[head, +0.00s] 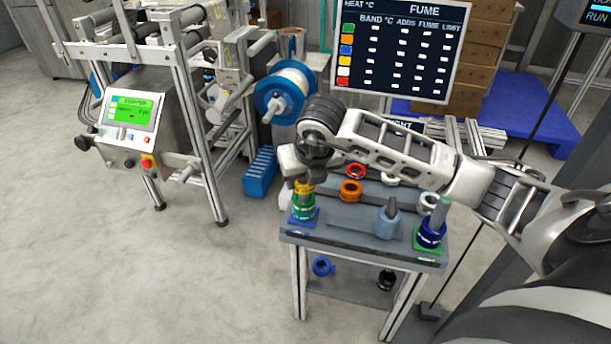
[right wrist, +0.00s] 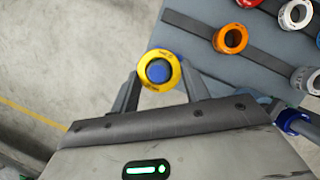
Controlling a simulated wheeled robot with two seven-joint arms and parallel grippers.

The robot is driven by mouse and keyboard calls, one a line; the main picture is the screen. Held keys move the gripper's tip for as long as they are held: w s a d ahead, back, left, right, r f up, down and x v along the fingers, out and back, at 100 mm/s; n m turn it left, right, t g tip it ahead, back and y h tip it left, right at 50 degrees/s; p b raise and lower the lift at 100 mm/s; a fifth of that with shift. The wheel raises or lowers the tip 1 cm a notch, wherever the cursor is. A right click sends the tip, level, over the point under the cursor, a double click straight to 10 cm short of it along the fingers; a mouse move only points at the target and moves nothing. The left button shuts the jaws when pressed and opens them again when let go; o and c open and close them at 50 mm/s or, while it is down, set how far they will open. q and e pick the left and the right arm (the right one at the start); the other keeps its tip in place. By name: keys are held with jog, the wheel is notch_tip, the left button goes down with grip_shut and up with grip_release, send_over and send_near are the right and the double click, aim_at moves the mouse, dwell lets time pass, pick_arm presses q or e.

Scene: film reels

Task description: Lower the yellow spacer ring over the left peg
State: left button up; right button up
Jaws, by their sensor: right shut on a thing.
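My right gripper (head: 304,181) is shut on the yellow spacer ring (head: 304,188) above the left peg's stack at the table's near left corner. In the right wrist view the yellow ring (right wrist: 146,73) sits between the two fingertips (right wrist: 161,80). A round blue surface (right wrist: 159,71) shows through its hole, roughly centred. Below the ring, a green ring (head: 302,209) sits on the left peg's blue base (head: 303,222). The gripper hides the peg's top, so I cannot tell whether the yellow ring is around it. My left gripper is not in view.
An orange ring (head: 350,191), a red ring (head: 355,171) and white rings (head: 392,180) lie on the grey table (head: 345,236). A right peg (head: 440,212) with a dark blue ring (head: 430,235) stands at the right corner. A grey-blue holder (head: 388,223) stands between the pegs.

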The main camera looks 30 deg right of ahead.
jog(key=shift+f, duration=0.2)
dwell(0.3)
jog(key=shift+f+b, duration=0.6)
jog(key=shift+b, duration=0.1)
jog(key=o, duration=1.1)
